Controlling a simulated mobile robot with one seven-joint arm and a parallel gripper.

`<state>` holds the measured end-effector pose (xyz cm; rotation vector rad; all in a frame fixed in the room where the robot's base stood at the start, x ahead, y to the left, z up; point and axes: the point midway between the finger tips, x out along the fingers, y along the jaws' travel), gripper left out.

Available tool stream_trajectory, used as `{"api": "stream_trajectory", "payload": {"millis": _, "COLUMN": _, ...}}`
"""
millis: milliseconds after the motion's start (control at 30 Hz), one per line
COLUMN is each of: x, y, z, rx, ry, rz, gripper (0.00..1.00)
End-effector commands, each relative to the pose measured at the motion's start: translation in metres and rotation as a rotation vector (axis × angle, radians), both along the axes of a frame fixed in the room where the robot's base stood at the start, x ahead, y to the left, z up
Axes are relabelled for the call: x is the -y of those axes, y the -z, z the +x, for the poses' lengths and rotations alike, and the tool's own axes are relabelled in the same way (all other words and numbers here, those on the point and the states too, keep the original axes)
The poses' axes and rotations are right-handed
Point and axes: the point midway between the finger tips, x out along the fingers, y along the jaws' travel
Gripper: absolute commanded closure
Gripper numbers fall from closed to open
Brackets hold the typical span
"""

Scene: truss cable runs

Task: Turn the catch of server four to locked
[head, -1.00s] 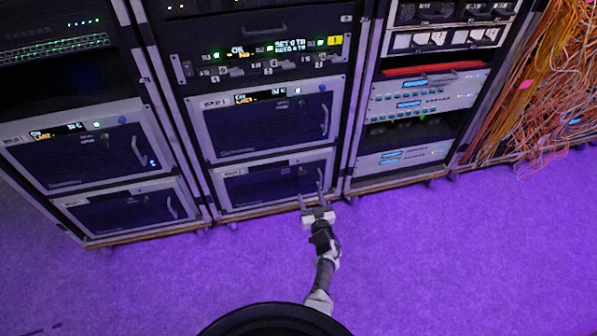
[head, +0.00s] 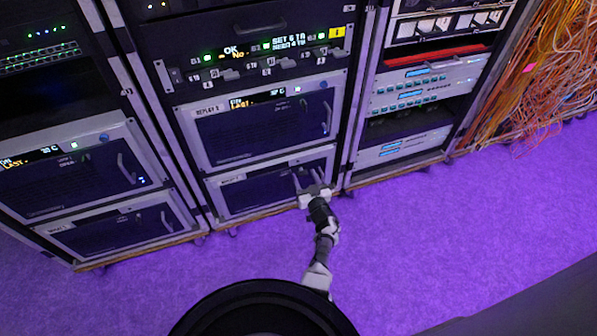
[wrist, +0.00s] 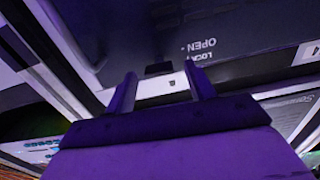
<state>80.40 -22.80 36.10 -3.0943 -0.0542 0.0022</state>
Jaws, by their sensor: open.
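My gripper (head: 311,178) is open, in front of the right part of the lower server unit (head: 262,190) in the middle rack. In the wrist view its two fingers (wrist: 162,90) point at a dark panel (wrist: 245,28) printed with OPEN and LOCKED, upside down in this view. A small black block (wrist: 158,68), perhaps the catch, sits at the panel's edge beyond and between the fingers. Nothing is held, and I see no clear contact. The catch's setting and the server's number are not readable.
An upper unit (head: 265,125) with a handle stands above, under a lit switch panel (head: 270,58). Other racks stand left and right. Loose orange cables (head: 520,75) hang at the far right. The purple floor (head: 440,225) is clear at the right.

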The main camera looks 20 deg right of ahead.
Motion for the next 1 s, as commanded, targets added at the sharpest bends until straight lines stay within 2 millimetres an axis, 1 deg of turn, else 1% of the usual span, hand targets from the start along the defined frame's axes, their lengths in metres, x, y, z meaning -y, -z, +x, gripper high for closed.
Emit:
{"api": "stream_trajectory", "payload": {"millis": 200, "x": 0.0051, "y": 0.0001, "z": -0.0014, "rx": 0.000, "ry": 0.002, "rz": 0.001, "gripper": 0.45}}
{"api": "stream_trajectory", "payload": {"millis": 500, "x": 0.0053, "y": -0.0001, "z": -0.0013, "rx": 0.000, "ry": 0.002, "rz": 0.001, "gripper": 0.45}}
{"api": "stream_trajectory", "payload": {"millis": 833, "x": 0.0052, "y": -0.0002, "z": -0.0013, "rx": 0.000, "ry": 0.001, "rz": 0.000, "gripper": 0.89}}
{"api": "stream_trajectory", "payload": {"millis": 867, "x": 0.0052, "y": -0.0002, "z": -0.0012, "rx": 0.000, "ry": 0.001, "rz": 0.000, "gripper": 0.90}}
{"api": "stream_trajectory", "payload": {"millis": 1000, "x": 0.0052, "y": -0.0004, "z": -0.0012, "rx": 0.000, "ry": 0.001, "rz": 0.006, "gripper": 0.90}}
